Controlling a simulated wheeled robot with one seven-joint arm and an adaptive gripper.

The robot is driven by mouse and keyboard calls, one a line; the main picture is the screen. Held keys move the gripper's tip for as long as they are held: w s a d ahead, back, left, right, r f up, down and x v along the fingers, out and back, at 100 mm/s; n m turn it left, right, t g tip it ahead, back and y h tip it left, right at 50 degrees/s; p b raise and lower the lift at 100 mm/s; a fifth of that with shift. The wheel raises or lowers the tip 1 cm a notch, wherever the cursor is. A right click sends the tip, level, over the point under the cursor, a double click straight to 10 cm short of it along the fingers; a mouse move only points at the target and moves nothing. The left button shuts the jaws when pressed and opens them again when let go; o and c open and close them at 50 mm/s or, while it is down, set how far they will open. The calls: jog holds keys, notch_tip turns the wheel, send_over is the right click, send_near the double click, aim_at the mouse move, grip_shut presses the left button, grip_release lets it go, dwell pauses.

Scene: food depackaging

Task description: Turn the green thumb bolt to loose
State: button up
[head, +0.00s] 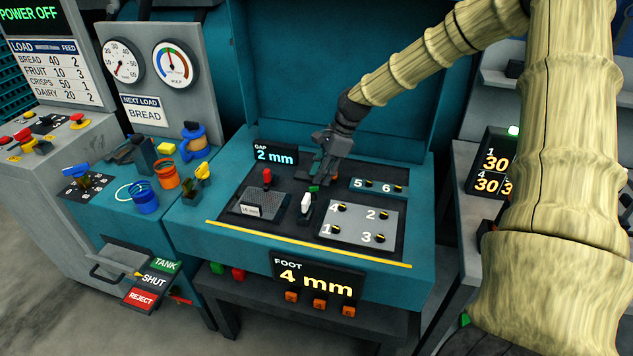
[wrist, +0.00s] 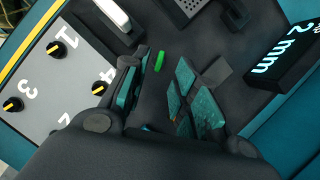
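The green thumb bolt (head: 314,188) is a small bright green piece on the dark panel of the teal machine, just right of the white-handled lever (head: 306,202). In the wrist view the green bolt (wrist: 159,61) lies beyond the fingertips, close to the left finger. My gripper (head: 322,176) points down over the panel, just behind the bolt. In the wrist view my gripper (wrist: 158,92) has its two teal-padded fingers apart, with nothing seen between them. Whether a fingertip touches the panel cannot be told. The bolt's lower part is hidden.
A red-knobbed lever (head: 267,177) stands left of the white one. A grey plate (head: 358,223) with several numbered knobs lies to the right. The "GAP 2 mm" display (head: 275,154) stands behind left, also close by in the wrist view (wrist: 281,55). The "FOOT 4 mm" display (head: 318,279) is at the front.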

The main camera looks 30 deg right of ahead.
aim_at(314, 189)
jog(key=shift+p+x, duration=0.3)
jog(key=shift+x, duration=1.75)
grip_shut()
